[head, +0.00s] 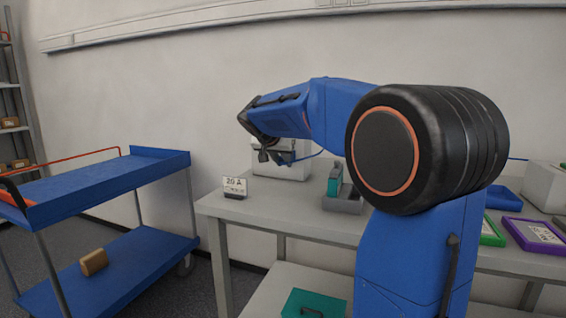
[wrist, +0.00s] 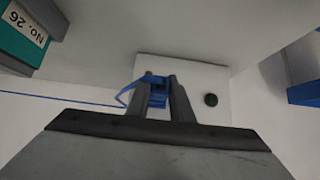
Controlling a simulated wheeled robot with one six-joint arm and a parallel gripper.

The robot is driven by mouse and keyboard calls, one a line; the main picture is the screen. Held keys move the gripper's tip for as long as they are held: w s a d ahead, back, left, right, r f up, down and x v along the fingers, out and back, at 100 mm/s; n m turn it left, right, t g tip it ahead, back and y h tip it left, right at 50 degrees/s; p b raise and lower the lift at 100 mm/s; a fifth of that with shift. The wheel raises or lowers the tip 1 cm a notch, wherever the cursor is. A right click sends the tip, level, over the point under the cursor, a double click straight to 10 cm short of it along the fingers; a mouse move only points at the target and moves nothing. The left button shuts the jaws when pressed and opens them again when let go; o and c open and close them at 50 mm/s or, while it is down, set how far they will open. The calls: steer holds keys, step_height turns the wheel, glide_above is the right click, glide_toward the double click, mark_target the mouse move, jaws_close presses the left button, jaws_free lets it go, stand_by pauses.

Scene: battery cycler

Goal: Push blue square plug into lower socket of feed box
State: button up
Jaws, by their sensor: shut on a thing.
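The feed box is a pale box (head: 294,170) at the back of the table against the wall, partly behind my gripper. In the wrist view its pale face (wrist: 205,75) shows one dark round socket (wrist: 211,100), right of my fingers. Any other socket is hidden. My gripper (head: 276,157) is in front of the box. In the wrist view its fingers (wrist: 160,82) are shut on the blue plug (wrist: 158,98), from which a blue cable loops left. The plug's front is hidden, so I cannot tell whether it touches or sits in a socket.
A "20 A" sign (head: 235,187) stands at the table's left corner (head: 212,204). A teal block (head: 334,182) stands in a grey holder (head: 345,202) right of the box. A blue trolley (head: 80,190) is at left. Green and purple frames (head: 535,236) lie at right.

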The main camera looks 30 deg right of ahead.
steer(key=shift+w+d, duration=0.45)
steer(key=shift+d, duration=0.15)
stand_by(0.9)
steer(key=o, duration=0.9)
steer(key=v, duration=1.7)
steer(key=shift+s+a+r, duration=0.1)
steer(key=shift+a, duration=0.05)
steer(key=s+a+f+n+y, duration=0.2)
steer(key=s+a+f+n, duration=0.1)
steer(key=s+f, duration=0.8)
steer(key=s+a+f+n+y, duration=0.3)
steer(key=s+a+f+n, duration=0.1)
steer(key=s+f, duration=0.7)
steer(key=s+a+f+n+g+y, duration=0.1)
steer(key=s+a+f+n+y, duration=0.1)
steer(key=s+f, duration=0.9)
steer(key=shift+s+a+f+n, duration=0.15)
steer(key=shift+s+a+n, duration=0.15)
steer(key=shift+a, duration=0.25)
steer(key=shift+s+a+f+n, duration=0.2)
steer(key=shift+a+n, duration=0.2)
steer(key=shift+a, duration=0.1)
